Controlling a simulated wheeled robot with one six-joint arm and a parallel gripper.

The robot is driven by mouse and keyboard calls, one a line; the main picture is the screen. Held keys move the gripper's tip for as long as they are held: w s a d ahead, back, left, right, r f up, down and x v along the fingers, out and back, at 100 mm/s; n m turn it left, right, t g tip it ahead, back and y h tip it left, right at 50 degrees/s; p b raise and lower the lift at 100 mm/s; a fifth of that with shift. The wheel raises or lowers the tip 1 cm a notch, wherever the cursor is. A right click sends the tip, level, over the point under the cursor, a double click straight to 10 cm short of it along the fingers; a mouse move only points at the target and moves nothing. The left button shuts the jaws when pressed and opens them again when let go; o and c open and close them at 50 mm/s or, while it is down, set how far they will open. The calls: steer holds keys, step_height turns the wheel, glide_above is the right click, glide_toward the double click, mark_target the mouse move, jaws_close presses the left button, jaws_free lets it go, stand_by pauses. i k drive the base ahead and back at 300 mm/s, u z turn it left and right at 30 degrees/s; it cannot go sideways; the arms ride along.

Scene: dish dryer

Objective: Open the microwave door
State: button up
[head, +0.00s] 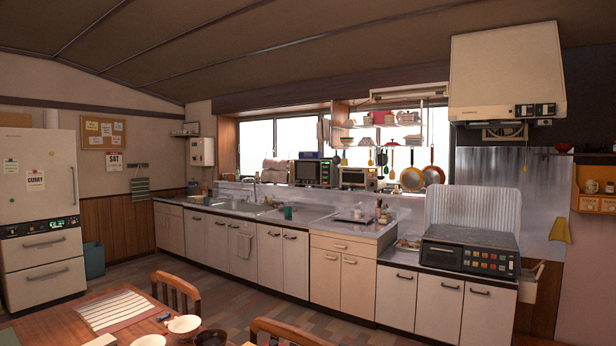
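The microwave (314,173) is in the head view, small and far off. It stands on the ledge below the window, behind the sink counter. It has a dark front with a lit green strip on its right side. Its door looks shut, but it is too small to be sure, and I cannot make out a handle. My gripper is not in view.
A toaster oven (358,178) stands just right of the microwave. The long counter (300,222) with sink and cabinets lies before them. A dining table (72,328) with bowls and chairs (176,292) fills the lower left. Tiled floor (245,310) is open between.

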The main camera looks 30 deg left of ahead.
mark_target(307, 172)
steer(key=k, duration=0.5)
steer(key=u, duration=0.05)
steer(key=i, duration=5.6)
steer(key=u, duration=2.85)
steer(key=i, duration=2.85)
